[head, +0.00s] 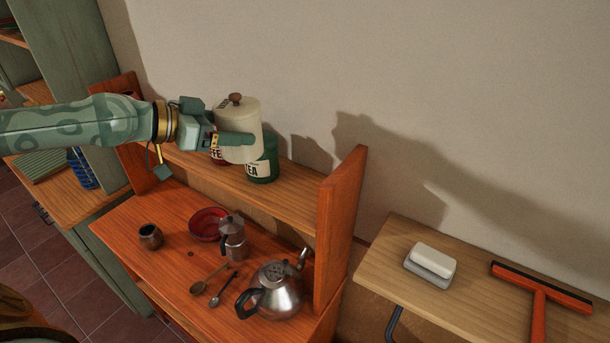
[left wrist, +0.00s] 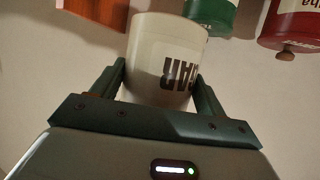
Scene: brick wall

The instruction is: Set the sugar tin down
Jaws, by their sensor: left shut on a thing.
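The sugar tin (head: 239,116) is cream, with a brown knob on its lid. My left gripper (head: 236,138) is shut around its side and holds it roughly upright. In the head view it overlaps the green tea tin (head: 262,168) and the red coffee tin (head: 217,155), which stand on the upper shelf (head: 290,195). The held tin appears raised above that shelf. In the left wrist view the sugar tin (left wrist: 160,50) sits between both fingers, its dark lettering inverted and partly hidden. My right gripper is not in view.
The shelf's right end panel (head: 340,225) stands tall; bare shelf lies between it and the tea tin. Below are a kettle (head: 281,292), moka pot (head: 232,240), red bowl (head: 206,223), small pot (head: 150,237) and spoons. A separate right shelf holds a white block (head: 433,261) and squeegee (head: 540,287).

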